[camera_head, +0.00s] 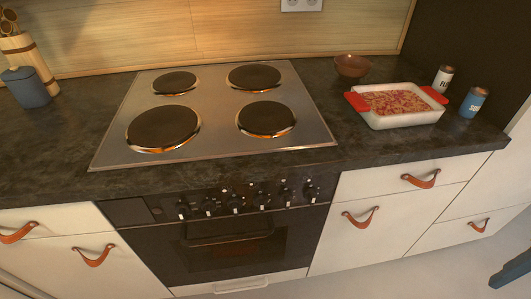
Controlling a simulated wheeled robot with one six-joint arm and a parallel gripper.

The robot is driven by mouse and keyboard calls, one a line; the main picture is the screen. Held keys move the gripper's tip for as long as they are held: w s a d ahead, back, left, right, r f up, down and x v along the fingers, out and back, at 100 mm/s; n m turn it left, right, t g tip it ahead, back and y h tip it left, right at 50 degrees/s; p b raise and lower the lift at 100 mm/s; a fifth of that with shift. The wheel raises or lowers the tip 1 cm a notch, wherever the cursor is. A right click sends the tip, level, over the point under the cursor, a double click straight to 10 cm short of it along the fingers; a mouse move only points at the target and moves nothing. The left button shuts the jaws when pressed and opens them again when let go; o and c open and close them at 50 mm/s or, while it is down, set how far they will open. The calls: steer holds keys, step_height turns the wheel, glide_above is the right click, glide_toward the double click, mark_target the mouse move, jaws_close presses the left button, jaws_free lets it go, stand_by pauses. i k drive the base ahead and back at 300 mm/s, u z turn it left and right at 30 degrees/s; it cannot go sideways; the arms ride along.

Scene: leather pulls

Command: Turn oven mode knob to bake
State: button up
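The oven (225,248) is built in under the counter, with a dark glass door that is closed. Its black control panel (148,208) carries a row of several dark knobs with light marks. The leftmost knob (183,210) and the rightmost knob (312,191) are both unobstructed. The labels are too small to read, so I cannot tell which knob sets the mode or where it points.
A steel hob (215,115) with dark round plates sits above the oven. A white baking dish (400,118) with red handles, a brown bowl (352,66) and two shakers stand right. White drawers with leather pulls (361,217) flank the oven. A dark object (514,268) shows lower right.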

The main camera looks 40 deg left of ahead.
mark_target(181, 210)
steer(key=u, duration=3.2)
steer(key=k, duration=1.25)
steer(key=z, duration=0.4)
steer(key=i, duration=0.85)
steer(key=z, duration=0.4)
